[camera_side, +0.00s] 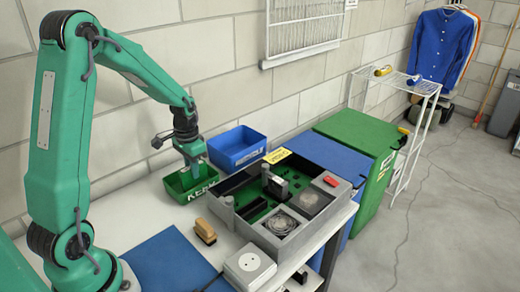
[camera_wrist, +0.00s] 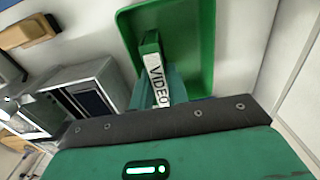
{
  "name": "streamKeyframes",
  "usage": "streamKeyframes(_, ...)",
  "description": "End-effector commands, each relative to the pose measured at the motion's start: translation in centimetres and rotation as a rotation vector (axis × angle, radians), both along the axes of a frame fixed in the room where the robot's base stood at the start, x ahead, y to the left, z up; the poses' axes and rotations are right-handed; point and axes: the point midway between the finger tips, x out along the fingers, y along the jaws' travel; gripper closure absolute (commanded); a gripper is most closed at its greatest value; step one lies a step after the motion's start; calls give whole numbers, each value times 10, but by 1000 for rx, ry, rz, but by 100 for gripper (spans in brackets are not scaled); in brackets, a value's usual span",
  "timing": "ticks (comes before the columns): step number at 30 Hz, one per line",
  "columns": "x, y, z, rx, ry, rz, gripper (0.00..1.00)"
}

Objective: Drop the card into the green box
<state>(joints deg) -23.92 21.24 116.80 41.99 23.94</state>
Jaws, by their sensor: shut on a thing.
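The card (camera_wrist: 158,80), a narrow green piece with a white label reading "VIDEO", sits between the teal jaws of my gripper (camera_wrist: 158,100) in the wrist view. My gripper (camera_side: 192,156) points down and is shut on it. The green box (camera_side: 176,187), a small open tray with white lettering on its front, is directly under the gripper in the side view. The green box (camera_wrist: 200,50) also fills the area behind the card in the wrist view. The card's lower end is over the box opening; I cannot tell whether it touches the floor of the box.
A blue bin (camera_side: 238,147) stands just behind and right of the green box. A grey open case (camera_side: 310,222) with fans and a green board is to the right. A brown-topped brush (camera_side: 205,231) lies in front. A blue mat (camera_side: 165,262) covers the near table.

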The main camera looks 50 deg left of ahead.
Motion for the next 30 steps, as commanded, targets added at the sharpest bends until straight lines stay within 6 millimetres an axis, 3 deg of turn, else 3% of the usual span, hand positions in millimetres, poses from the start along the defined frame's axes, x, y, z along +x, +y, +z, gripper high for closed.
streamKeyframes(6,0,0,0,0,-1,0,100)
streamKeyframes(7,0,0,0,0,-1,0,82)
streamKeyframes(11,0,0,0,0,-1,0,58)
streamKeyframes(23,0,0,3,1,-1,0,58)
streamKeyframes(30,1,0,23,2,-4,0,58)
